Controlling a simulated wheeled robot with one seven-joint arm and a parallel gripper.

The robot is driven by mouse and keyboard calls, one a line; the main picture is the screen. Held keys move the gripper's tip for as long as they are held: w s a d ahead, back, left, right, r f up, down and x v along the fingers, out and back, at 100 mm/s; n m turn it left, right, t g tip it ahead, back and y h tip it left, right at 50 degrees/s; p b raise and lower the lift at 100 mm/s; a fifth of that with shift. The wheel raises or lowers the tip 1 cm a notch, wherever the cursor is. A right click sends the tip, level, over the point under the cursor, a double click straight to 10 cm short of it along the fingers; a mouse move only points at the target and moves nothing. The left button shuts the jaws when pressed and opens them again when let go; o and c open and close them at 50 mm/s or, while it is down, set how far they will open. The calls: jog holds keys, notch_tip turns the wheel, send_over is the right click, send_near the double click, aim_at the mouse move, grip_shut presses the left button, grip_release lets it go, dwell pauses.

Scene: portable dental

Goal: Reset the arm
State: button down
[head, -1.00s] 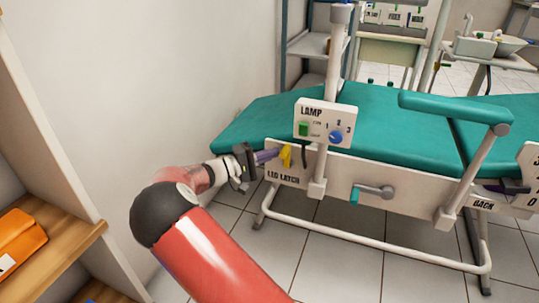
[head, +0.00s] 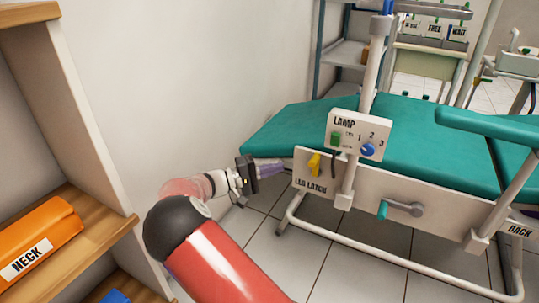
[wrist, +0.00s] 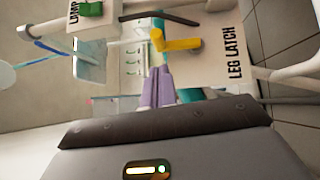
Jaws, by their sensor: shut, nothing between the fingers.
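My gripper (head: 270,166) is at the left end of the dental chair's side panel, with its purple fingers together and empty. In the wrist view the shut fingers (wrist: 158,86) point toward the yellow leg latch handle (wrist: 177,44), with a gap between them. In the head view the yellow handle (head: 314,164) stands upright on the white panel above the "LEG LATCH" label, to the right of my fingertips. My red arm reaches up from the bottom of the head view.
The teal chair (head: 420,145) fills the right side. A lamp box (head: 358,137) with a green switch and blue knob stands above the panel. A teal-tipped crank (head: 400,208) sticks out lower right. A wooden shelf (head: 75,250) with an orange "NECK" case (head: 38,240) is at left.

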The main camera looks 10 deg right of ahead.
jog(key=s+d+r+m+g+y+p, duration=0.2)
jog(key=s+d+r+g+y+p, duration=0.3)
jog(key=s+d+y, duration=0.75)
jog(key=s+a+r+t+y+p, duration=0.1)
jog(key=s+a+r+t+y, duration=0.1)
jog(key=s, duration=0.5)
jog(key=s+a+r+t+y+p, duration=0.1)
jog(key=s+a+r+t+y, duration=0.1)
jog(key=s+r, duration=0.3)
jog(key=s+a+r+t+y, duration=0.2)
jog(key=s+a+r+t, duration=0.1)
jog(key=s, duration=0.6)
jog(key=shift+s+a+r+m+p, duration=0.3)
jog(key=shift+a+r+m+p, duration=0.1)
jog(key=shift+a+r, duration=0.1)
